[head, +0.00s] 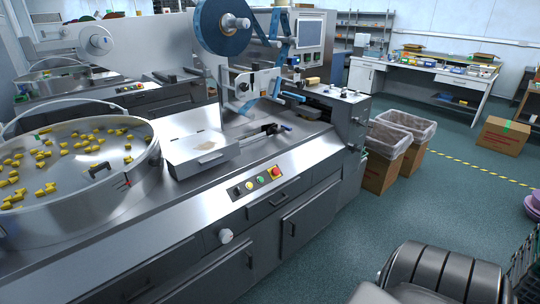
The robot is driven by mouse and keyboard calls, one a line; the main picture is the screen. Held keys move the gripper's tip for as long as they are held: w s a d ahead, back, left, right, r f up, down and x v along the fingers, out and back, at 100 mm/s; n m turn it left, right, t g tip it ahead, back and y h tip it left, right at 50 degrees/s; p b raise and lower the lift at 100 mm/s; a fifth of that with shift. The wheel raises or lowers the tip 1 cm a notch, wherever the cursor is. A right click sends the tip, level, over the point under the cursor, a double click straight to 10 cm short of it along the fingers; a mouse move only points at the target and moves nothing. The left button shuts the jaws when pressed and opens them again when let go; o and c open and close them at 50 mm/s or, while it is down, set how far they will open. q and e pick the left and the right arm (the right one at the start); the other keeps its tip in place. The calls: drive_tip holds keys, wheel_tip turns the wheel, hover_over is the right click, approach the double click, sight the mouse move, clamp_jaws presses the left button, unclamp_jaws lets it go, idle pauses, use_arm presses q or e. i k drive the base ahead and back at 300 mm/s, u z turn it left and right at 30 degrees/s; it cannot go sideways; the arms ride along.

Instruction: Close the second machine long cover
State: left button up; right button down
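Two wrapping machines show in the head view. The near machine (165,240) fills the middle and left; a similar machine (125,93) stands behind it at the left. On the near machine, a pale metal box-like cover with a front handle (203,157) sits between the round bowl and a narrow channel (262,131) that looks uncovered. I cannot tell which machine is the second one, or which part is its long cover. Neither of my grippers is in view.
The bowl (148,163) holds many yellow pieces. A blue film roll (215,25) stands above the near machine. Control buttons (262,179) line its front edge. Cardboard bins (380,170) stand at its right end. A dark ribbed shape (445,272) is at lower right. Floor between is clear.

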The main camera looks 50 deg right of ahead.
sight(184, 157)
drive_tip(key=z, duration=0.1)
drive_tip(key=i, duration=1)
